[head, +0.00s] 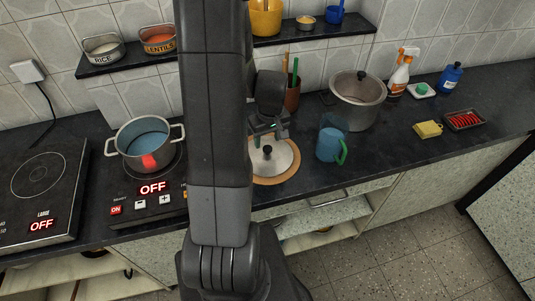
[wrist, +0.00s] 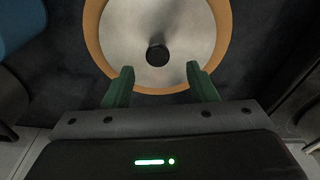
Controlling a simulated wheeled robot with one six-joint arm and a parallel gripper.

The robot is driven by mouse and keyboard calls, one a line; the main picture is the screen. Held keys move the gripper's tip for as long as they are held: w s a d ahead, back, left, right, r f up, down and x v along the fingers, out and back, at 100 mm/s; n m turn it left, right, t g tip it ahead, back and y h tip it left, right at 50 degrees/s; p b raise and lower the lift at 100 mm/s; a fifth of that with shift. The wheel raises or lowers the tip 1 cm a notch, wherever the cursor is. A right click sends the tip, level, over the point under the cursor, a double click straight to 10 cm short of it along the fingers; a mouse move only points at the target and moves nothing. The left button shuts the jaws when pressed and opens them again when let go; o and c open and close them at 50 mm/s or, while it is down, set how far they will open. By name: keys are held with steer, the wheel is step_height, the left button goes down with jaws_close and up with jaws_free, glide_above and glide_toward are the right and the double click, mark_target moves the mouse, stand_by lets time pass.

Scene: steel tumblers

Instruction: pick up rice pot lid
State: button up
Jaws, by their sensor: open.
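The lid (head: 280,158) is a round silver disc with a black knob, lying on a round tan board (head: 289,178) on the dark counter. In the wrist view the lid (wrist: 185,28) and its black knob (wrist: 157,55) lie just ahead of my fingertips. The tan board (wrist: 222,22) shows as a ring around it. My gripper (wrist: 158,80) has its two green fingers apart, with nothing between them. In the head view my gripper (head: 268,130) is above the lid, partly hidden by my arm.
A blue mug with a green handle (head: 330,145) stands just right of the lid. A grey pot (head: 147,150) sits on the hob at left, which reads OFF. A shelf (head: 350,27) runs above the counter.

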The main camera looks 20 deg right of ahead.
mark_target(268, 148)
steer(key=shift+w+d+f+p, duration=0.15)
steer(key=shift+f+p, duration=0.1)
steer(key=shift+f, duration=0.85)
steer(key=shift+w+f+p, duration=0.1)
steer(key=shift+f+p, duration=0.1)
steer(key=shift+f, duration=0.9)
steer(key=c, duration=1.1)
steer(key=shift+r, duration=0.15)
